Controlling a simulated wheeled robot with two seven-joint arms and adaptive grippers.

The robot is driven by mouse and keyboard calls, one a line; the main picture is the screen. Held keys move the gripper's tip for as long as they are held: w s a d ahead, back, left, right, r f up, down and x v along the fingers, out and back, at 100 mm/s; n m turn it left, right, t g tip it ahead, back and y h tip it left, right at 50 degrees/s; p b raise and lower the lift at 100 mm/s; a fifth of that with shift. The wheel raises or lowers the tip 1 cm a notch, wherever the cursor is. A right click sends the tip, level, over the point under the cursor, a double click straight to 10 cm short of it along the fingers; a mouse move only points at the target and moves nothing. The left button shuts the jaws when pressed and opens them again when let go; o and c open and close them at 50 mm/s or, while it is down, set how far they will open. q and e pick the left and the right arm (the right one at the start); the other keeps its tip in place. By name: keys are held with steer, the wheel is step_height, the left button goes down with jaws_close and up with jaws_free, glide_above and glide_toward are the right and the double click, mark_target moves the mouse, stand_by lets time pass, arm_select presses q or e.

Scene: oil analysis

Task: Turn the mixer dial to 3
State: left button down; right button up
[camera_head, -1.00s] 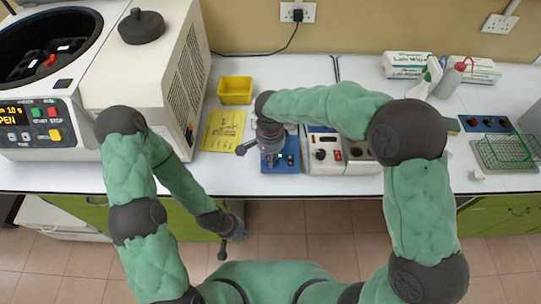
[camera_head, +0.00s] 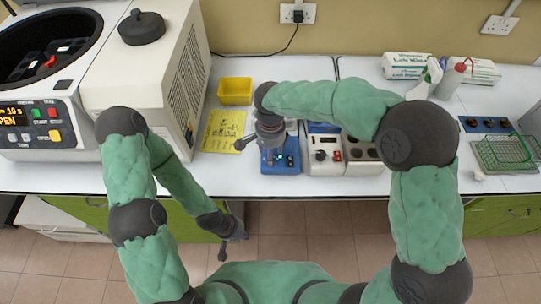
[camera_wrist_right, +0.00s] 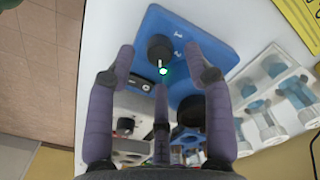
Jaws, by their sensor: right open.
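The mixer (camera_head: 292,163) is a blue unit near the front of the bench, partly hidden by my right gripper (camera_head: 268,146) in the head view. In the right wrist view its blue top (camera_wrist_right: 207,32) carries a black dial (camera_wrist_right: 158,48) with a white mark and numerals beside it. A bright green-white spot lies just below the dial. My right gripper (camera_wrist_right: 160,62) is open, with the dial showing between its spread fingers; contact cannot be told. My left gripper (camera_head: 228,238) hangs in front of the bench edge, away from the mixer; its jaws are unclear.
A white device with knobs (camera_head: 325,163) stands right beside the mixer. A green wire rack (camera_head: 507,149) is at right.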

step_height(320, 180, up, 9)
stand_by(0.3)
steer(key=shift+f, duration=0.1)
stand_by(0.4)
